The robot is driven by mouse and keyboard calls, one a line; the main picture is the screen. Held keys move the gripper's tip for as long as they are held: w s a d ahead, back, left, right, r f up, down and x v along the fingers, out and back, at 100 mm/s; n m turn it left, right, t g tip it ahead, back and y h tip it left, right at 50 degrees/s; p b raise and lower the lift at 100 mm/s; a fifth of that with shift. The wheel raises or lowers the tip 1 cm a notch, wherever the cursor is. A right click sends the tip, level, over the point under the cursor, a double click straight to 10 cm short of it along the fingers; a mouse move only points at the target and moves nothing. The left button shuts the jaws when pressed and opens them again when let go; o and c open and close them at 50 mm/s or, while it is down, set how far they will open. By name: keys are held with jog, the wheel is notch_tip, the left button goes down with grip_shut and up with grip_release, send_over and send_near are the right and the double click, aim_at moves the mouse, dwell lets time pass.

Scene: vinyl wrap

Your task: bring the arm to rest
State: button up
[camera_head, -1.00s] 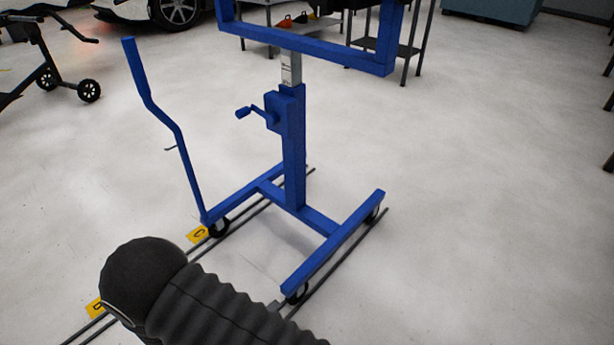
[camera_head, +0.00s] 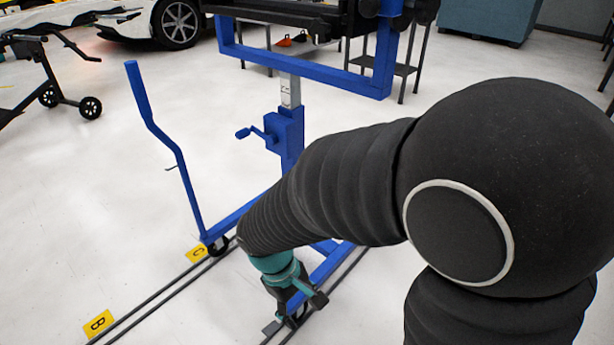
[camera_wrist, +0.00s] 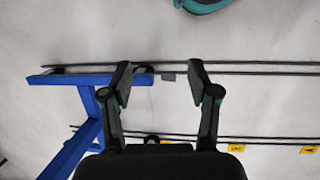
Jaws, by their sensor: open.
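My gripper (camera_wrist: 160,82) is open and empty in the wrist view, its two dark fingers apart over the pale floor. In the head view my black-sleeved arm crosses the centre and right, and bends down to a teal wrist and the gripper (camera_head: 290,295) at its end. The gripper hangs in front of the foot of a blue wheeled stand (camera_head: 292,135). I cannot tell from the head view whether it touches the stand. My arm hides much of the stand's base.
Dark floor rails (camera_head: 160,300) run under the stand, with yellow markers B (camera_head: 99,324) and C (camera_head: 197,254) beside them. The stand's bent blue handle (camera_head: 165,140) rises at left. A wheeled cart (camera_head: 50,75) and a white car (camera_head: 150,25) are farther back. Floor at left is clear.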

jog(key=s+d+r+m+t+y+p, duration=0.1)
jog(key=s+d+r+m+t+y, duration=0.2)
jog(key=d+r, duration=1.4)
notch_tip(320, 180, up, 4)
jog(key=s+m+t, duration=0.1)
jog(key=m+t, duration=0.2)
jog(key=m, duration=0.3)
jog(key=shift+f+p, duration=0.25)
jog(key=shift+p, duration=0.15)
